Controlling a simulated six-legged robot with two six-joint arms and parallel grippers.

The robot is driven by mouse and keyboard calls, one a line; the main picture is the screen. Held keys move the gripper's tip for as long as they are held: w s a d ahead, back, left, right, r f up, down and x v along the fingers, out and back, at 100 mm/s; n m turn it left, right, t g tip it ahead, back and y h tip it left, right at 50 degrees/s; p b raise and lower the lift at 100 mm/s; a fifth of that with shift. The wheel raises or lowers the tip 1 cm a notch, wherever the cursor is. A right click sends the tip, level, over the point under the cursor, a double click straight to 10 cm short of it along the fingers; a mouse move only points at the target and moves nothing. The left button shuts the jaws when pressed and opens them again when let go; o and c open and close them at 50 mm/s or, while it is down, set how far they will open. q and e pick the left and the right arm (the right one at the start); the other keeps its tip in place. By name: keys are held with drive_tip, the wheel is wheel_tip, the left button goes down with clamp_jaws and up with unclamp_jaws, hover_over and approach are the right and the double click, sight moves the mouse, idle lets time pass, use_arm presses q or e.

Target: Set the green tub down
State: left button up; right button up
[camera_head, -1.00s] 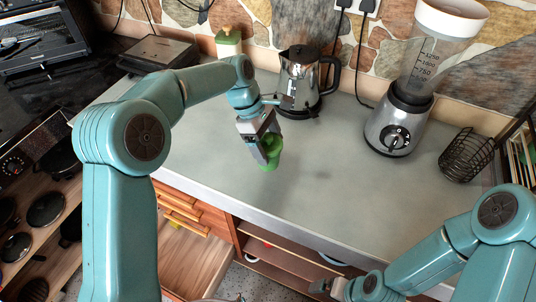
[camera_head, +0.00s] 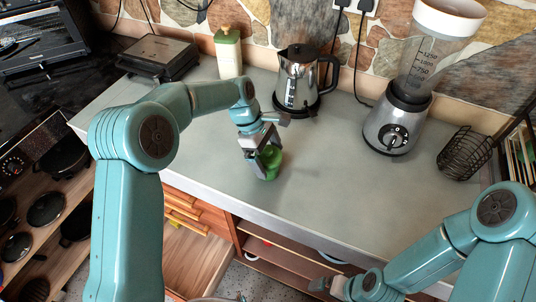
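The green tub (camera_head: 272,161) is held in my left gripper (camera_head: 262,166), whose fingers sit against its side. The fingers hide part of the tub. It is over the front part of the grey countertop (camera_head: 345,195), left of the middle. I cannot tell for sure whether its base touches the surface. My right gripper (camera_head: 326,286) is low in front of the counter, near the open shelves, and too small to read.
A blender (camera_head: 397,124) and wire basket (camera_head: 464,153) stand right. The counter's middle is clear. A drawer (camera_head: 190,255) is open below.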

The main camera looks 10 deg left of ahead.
use_arm(q)
drive_tip(key=shift+w+r, duration=0.1)
drive_tip(key=shift+r, duration=0.25)
drive_tip(key=s+v, duration=0.1)
drive_tip(key=v, duration=1)
drive_tip(key=w+d+n+t+b, duration=0.3)
drive_tip(key=w+d+n+t, duration=0.3)
drive_tip(key=w+n+t, duration=0.5)
drive_tip(key=s+a+f+n+t+y+b, duration=0.1)
drive_tip(key=s+f+n+t+y+b, duration=0.3)
drive_tip(key=s, duration=0.9)
drive_tip(key=s+a+f+n+g+y+b, duration=0.1)
drive_tip(key=s+n+b, duration=0.65)
drive_tip(key=s, duration=0.65)
drive_tip(key=w+f, duration=0.1)
drive_tip(key=w, duration=0.2)
drive_tip(key=w+f+m, duration=0.1)
drive_tip(key=w, duration=0.2)
drive_tip(key=w+f+m+p, duration=0.1)
drive_tip(key=w, duration=0.3)
drive_tip(key=shift+w+d+f, duration=0.15)
drive_tip(key=shift+d+f, duration=0.05)
drive_tip(key=shift+d, duration=0.2)
drive_tip(key=shift+w+a+f, duration=0.1)
drive_tip(key=shift+w, duration=0.3)
drive_tip(key=p+x, duration=0.1)
drive_tip(key=x, duration=0.3)
drive_tip(key=shift+w+f, duration=0.2)
drive_tip(key=shift+w, duration=0.15)
drive_tip(key=shift+s+r, duration=0.1)
